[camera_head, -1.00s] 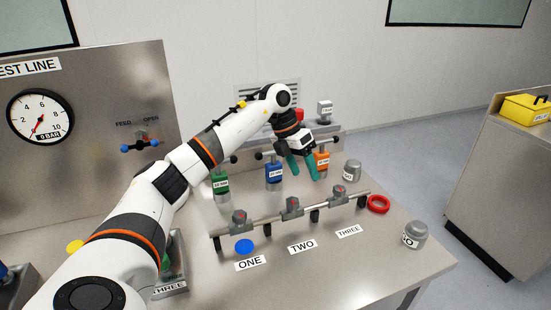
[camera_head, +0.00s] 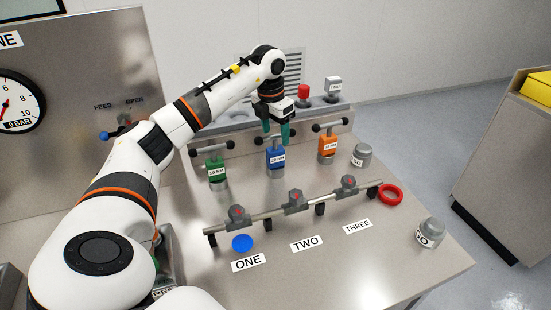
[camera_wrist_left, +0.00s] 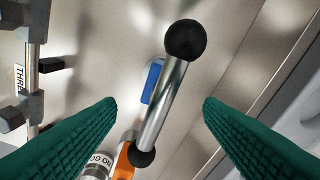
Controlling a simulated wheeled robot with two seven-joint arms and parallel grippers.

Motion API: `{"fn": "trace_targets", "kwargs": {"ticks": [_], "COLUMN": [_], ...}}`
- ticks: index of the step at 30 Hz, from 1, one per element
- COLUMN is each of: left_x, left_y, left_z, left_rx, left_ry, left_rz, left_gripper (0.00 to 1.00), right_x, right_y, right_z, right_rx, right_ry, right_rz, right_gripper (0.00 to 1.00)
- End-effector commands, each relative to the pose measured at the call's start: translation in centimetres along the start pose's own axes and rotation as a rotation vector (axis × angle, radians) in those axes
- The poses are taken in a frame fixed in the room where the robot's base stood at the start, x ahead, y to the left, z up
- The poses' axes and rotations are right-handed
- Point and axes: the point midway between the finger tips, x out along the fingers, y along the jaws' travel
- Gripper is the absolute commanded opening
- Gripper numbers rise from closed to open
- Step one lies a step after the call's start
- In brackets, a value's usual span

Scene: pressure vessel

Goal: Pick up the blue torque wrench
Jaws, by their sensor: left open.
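The blue torque wrench (camera_head: 276,159) stands upright on the bench, between a green one (camera_head: 216,171) and an orange one (camera_head: 327,146). It has a metal cross handle with black ball ends. My left gripper (camera_head: 276,134) points down over it, open, with teal fingers. In the left wrist view the handle bar (camera_wrist_left: 165,100) runs lengthwise between the two spread fingers, apart from both. A bit of the blue body (camera_wrist_left: 151,80) shows beneath the bar. Whether the fingertips reach down to bar height is hard to tell. My right gripper is not in view.
A pipe rail (camera_head: 268,215) with several grey fittings runs in front of the wrenches, above labels ONE, TWO and THREE. A red ring (camera_head: 390,194), a blue disc (camera_head: 242,243) and grey cylinders (camera_head: 431,232) lie around it. A raised ledge (camera_head: 225,133) stands behind.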

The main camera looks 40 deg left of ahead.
Motion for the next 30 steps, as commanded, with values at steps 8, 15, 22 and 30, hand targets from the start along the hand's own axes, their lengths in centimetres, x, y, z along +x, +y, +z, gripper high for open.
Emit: {"fn": "trace_targets", "kwargs": {"ticks": [8, 15, 22, 30], "left_x": [3.9, 4.7, 4.7, 4.7], "left_y": [0.2, 0.2, 0.2, 0.2], "left_z": [0.3, 0.3, 0.3, 0.3], "left_rx": [0.001, 0.001, 0.001, 0.001], "left_ry": [-0.003, 0.001, 0.001, 0.000], "left_rz": [0.002, 0.002, 0.002, 0.002], "left_gripper": [0.62, 0.62, 0.37, 0.00], "right_x": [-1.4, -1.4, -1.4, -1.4], "right_y": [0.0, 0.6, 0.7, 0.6], "right_z": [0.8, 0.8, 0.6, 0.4], "right_rx": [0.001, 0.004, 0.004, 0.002], "right_ry": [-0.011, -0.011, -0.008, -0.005], "right_rz": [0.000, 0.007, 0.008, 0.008], "right_gripper": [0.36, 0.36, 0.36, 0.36]}}
